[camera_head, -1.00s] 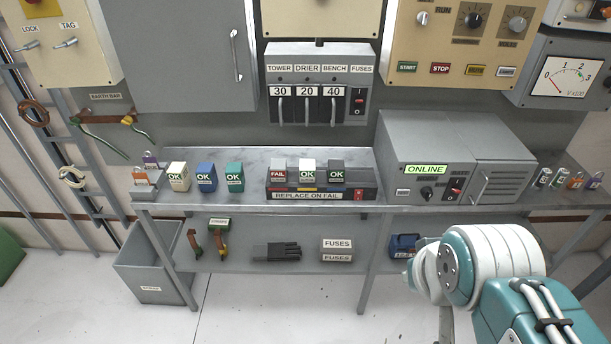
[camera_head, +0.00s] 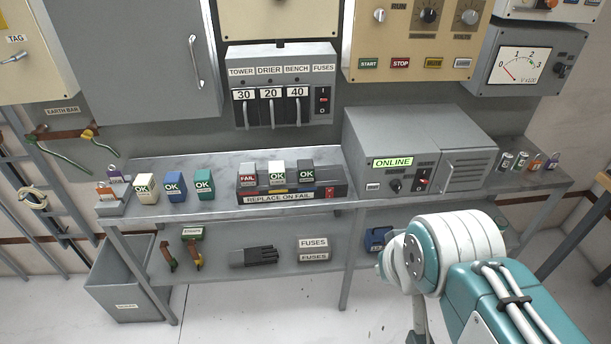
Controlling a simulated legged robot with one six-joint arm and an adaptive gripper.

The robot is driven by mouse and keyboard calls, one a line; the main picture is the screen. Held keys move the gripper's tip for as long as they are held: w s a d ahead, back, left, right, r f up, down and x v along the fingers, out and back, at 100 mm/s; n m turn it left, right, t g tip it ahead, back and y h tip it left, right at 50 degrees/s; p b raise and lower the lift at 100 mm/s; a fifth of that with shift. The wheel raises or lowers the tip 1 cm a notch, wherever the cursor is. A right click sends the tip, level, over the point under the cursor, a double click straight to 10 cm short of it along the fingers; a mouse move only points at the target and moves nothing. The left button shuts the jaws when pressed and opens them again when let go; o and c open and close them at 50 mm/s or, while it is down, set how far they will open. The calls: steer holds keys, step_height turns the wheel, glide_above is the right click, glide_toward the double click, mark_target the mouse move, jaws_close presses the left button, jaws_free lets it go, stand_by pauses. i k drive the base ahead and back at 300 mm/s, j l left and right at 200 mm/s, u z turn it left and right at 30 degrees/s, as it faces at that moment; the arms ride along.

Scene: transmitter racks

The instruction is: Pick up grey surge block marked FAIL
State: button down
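The grey surge block marked FAIL (camera_head: 248,174) sits upright at the left end of a dark base (camera_head: 293,193) labelled REPLACE ON FAIL. Its FAIL label is red. A white block marked OK (camera_head: 277,173) stands beside it in the middle, and a dark grey block marked OK (camera_head: 306,173) is at the right end. My arm shows at the lower right, below and in front of the shelf, well apart from the blocks. My gripper's fingers cannot be made out.
Loose OK blocks, white (camera_head: 145,188), blue (camera_head: 175,187) and teal (camera_head: 204,184), stand left of the base on the metal shelf (camera_head: 225,208). A grey ONLINE cabinet (camera_head: 420,150) stands to the right. A grey bin (camera_head: 125,290) is on the floor at left.

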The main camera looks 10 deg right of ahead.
mark_target(247, 174)
steer(key=i+j, duration=1.2)
